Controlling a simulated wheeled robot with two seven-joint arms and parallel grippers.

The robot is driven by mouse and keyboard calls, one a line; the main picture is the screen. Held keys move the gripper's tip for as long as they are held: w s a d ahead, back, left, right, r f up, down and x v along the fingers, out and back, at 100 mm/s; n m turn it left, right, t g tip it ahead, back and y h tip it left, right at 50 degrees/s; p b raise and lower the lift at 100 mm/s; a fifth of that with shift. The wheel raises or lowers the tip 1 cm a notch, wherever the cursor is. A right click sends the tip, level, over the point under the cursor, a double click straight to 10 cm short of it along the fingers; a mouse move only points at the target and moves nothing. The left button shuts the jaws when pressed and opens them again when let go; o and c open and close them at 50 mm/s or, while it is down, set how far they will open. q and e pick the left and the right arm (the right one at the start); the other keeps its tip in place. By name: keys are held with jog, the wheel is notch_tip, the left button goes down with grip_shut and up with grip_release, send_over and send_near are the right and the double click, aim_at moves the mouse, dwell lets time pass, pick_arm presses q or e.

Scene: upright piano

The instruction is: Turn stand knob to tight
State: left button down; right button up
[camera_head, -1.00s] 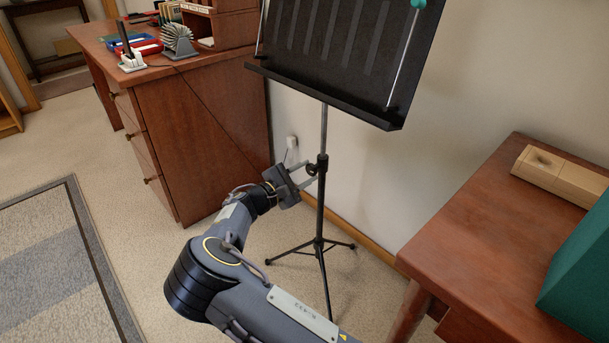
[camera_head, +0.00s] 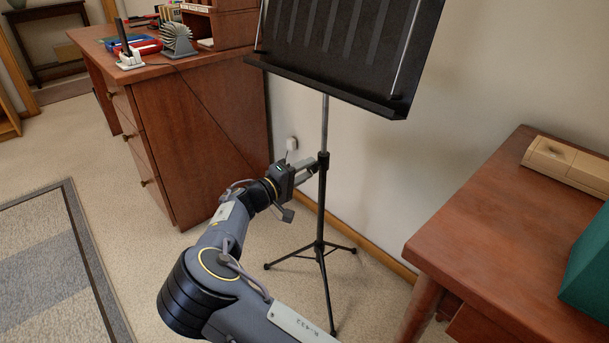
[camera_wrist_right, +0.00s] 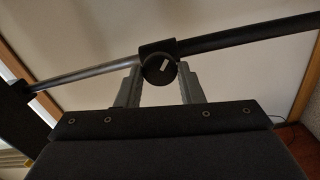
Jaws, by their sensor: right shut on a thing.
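The black music stand (camera_head: 321,205) stands upright on its tripod, with a slotted desk (camera_head: 345,45) at the top. In the right wrist view its round black stand knob (camera_wrist_right: 158,69) sits on the collar of the pole, with a short white mark tilted slightly from upright. My right gripper (camera_head: 310,168) reaches the pole at collar height. In the wrist view its two grey fingers (camera_wrist_right: 161,76) are on either side of the knob, shut on it. In the head view the gripper mostly hides the knob. My left gripper is not in view.
A wooden desk (camera_head: 192,135) with drawers stands at the left, holding a fan-shaped organizer (camera_head: 177,40). A wooden table (camera_head: 500,215) at the right carries a beige box (camera_head: 566,168) and a teal object (camera_head: 588,265). The wall is close behind the stand.

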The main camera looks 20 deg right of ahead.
jog(key=m, duration=0.4)
jog(key=shift+m, duration=0.3)
jog(key=m, duration=0.5)
jog(key=shift+m, duration=0.4)
jog(key=o, duration=1)
jog(key=shift+r, duration=0.1)
jog(key=p+v, duration=0.2)
jog(key=v, duration=0.6)
jog(key=shift+d, duration=0.1)
